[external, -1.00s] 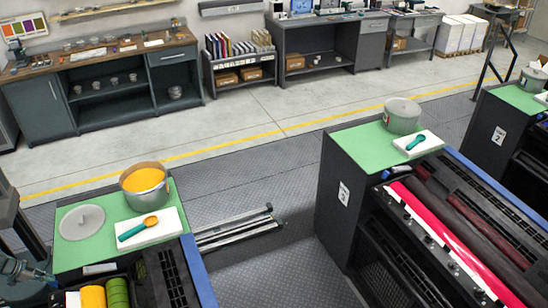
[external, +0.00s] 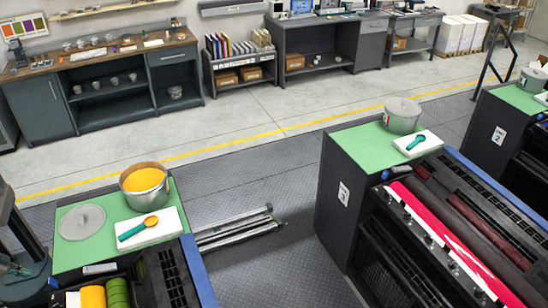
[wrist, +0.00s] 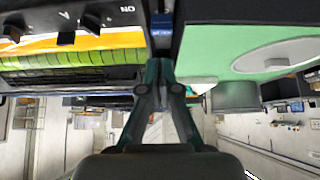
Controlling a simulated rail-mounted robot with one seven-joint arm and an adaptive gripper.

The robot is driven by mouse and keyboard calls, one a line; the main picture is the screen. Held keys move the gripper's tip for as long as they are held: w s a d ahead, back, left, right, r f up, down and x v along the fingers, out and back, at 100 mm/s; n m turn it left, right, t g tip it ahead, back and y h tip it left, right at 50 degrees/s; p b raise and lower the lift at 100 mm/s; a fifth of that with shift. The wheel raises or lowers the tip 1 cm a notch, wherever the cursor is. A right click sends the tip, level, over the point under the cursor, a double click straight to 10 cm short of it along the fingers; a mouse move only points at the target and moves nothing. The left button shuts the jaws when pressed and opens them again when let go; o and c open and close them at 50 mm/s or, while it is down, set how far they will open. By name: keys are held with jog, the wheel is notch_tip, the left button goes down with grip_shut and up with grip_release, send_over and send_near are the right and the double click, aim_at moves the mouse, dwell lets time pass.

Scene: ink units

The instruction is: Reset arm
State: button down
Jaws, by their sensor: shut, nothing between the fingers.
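My gripper (wrist: 160,75) is in the middle of the wrist view, its fingers together and empty. In the external view only part of my arm shows at the lower left edge; the fingers are not clear there. Close by is the near ink unit, with a green top (external: 68,257). On it stand an open pot (external: 144,195) of orange-yellow ink, a round grey lid (external: 82,222) lying flat, and a white slab (external: 163,233) with a teal-handled scoop (external: 133,231) resting on it. The lid also shows in the wrist view (wrist: 275,57).
A yellow roller (external: 92,297) and a green roller (external: 118,293) lie in the near unit. A second unit at right carries a closed pot (external: 402,116) and another teal scoop (external: 416,142). Floor between units is open except for metal rails (external: 235,228). Benches line the back wall.

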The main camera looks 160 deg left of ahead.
jog(key=s+d+f+m+h, duration=0.2)
jog(key=s+d+f+m, duration=0.25)
jog(key=d+f, duration=0.75)
jog(key=s+d+f+m+h, duration=0.2)
jog(key=s+d+f+m, duration=0.45)
jog(key=f, duration=0.95)
jog(key=s+d+f+m+h, duration=0.1)
jog(key=s+d+f+m, duration=0.15)
jog(key=d+f, duration=0.95)
jog(key=s+d+f+m+g+h, duration=0.2)
jog(key=s+d+f+m, duration=0.1)
jog(key=s+d+f, duration=1.15)
jog(key=s+d+f+g, duration=0.1)
jog(key=s+d, duration=0.2)
jog(key=s, duration=0.5)
jog(key=s+d+f+m+g, duration=0.1)
jog(key=s+d+f+g, duration=0.1)
jog(key=s, duration=0.7)
jog(key=s+d+f+m+g, duration=0.1)
jog(key=s+d+f, duration=0.1)
jog(key=s, duration=0.7)
jog(key=shift+d+f+g, duration=0.2)
jog(key=shift+d+g, duration=0.1)
jog(key=shift+d, duration=0.5)
